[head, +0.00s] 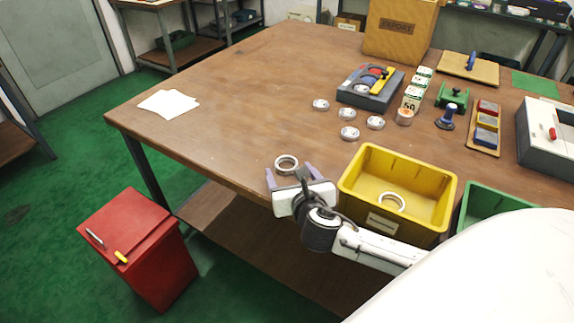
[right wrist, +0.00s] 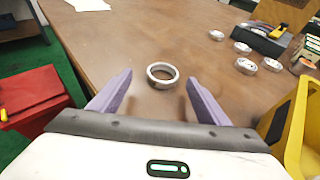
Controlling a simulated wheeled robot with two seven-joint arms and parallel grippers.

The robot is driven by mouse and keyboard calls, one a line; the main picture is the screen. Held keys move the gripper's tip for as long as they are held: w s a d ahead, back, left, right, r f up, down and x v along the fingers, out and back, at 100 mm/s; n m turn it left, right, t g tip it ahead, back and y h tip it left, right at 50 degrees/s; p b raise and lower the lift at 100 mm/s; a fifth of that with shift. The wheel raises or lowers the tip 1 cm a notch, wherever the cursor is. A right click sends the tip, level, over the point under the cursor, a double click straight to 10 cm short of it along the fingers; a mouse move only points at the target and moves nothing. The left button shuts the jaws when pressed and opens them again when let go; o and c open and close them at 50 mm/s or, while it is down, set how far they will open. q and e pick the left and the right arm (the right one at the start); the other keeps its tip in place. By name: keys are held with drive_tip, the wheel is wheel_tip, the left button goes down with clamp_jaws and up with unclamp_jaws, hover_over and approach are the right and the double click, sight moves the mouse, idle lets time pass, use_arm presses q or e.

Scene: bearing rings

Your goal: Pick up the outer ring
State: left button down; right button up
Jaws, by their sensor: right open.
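A metal ring (head: 286,164), the likely outer ring, lies flat on the wooden table near its front edge. It also shows in the right wrist view (right wrist: 162,74), ahead of and between the two purple fingers. My right gripper (head: 289,175) is open and empty, its fingers pointing at the ring from the front edge side. The fingers appear apart from the ring. Another pale ring (head: 392,202) lies inside the yellow bin (head: 364,154). My left gripper is not in view.
The yellow bin stands right of my right gripper, with a green bin (head: 487,196) beyond it. Several small round metal parts (head: 349,133) lie further back near a grey tray (head: 357,97). White paper (head: 168,103) lies at the left. The table left of the ring is clear.

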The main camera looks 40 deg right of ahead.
sight(286, 162)
drive_tip(key=x, duration=0.5)
drive_tip(key=shift+s+d, duration=0.15)
drive_tip(key=shift+d, duration=0.15)
drive_tip(key=shift+r, duration=0.1)
drive_tip(key=c, duration=1.2)
